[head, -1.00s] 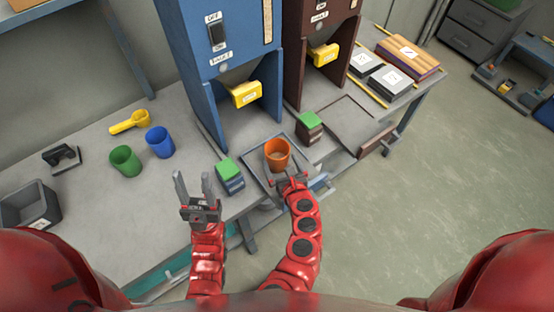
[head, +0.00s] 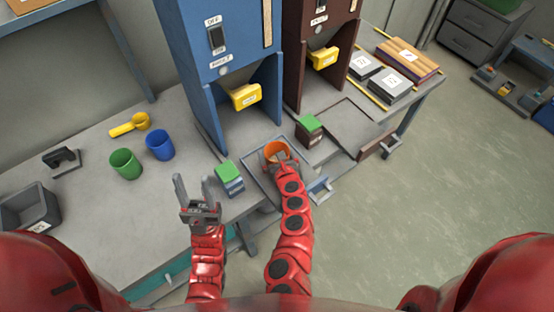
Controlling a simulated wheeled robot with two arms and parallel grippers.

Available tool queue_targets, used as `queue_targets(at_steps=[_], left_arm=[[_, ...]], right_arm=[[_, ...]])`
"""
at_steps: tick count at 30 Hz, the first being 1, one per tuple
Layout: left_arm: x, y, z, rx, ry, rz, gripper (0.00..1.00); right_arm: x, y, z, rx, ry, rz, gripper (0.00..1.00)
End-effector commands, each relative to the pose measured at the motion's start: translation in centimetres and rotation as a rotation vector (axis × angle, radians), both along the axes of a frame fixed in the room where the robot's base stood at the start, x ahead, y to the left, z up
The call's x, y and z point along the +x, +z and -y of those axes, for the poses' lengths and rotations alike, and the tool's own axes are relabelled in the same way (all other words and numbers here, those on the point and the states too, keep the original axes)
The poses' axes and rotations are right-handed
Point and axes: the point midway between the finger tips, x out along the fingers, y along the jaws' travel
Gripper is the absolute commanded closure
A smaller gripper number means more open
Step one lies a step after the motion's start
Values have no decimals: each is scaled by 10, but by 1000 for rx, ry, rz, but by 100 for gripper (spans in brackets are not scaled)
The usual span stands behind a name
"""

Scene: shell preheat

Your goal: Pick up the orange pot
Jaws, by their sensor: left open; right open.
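The orange pot (head: 277,150) stands on the grey tray (head: 255,163) in front of the blue machine. My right gripper (head: 281,163) is at the pot's near side, with the arm coming up from below. Its fingers are largely hidden by the wrist and overlap the pot's lower part in the picture. I cannot tell whether they touch it. My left gripper (head: 196,195) is open and empty, fingers pointing up the picture, over the bench's front edge, left of the pot.
A green-topped block (head: 228,172) stands just left of the tray, another (head: 309,122) to its right. Green (head: 125,163) and blue (head: 160,143) cups and a yellow scoop (head: 131,124) are on the left bench. The blue machine (head: 213,85) and brown machine (head: 294,60) rise behind.

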Motion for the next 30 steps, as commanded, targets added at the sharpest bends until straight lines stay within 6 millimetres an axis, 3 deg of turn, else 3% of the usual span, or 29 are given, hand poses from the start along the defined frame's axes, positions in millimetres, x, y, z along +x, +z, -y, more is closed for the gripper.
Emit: queue_targets(at_steps=[4,17,26,30], left_arm=[[0,0,0,0,0,0,50],[0,0,0,0,0,0,50],[0,0,0,0,0,0,50],[0,1,0,0,0,0,50]], right_arm=[[0,0,0,0,0,0,2],[0,0,0,0,0,0,79],[0,2,0,1,-1,1,80],[0,12,0,2,-3,3,80]])
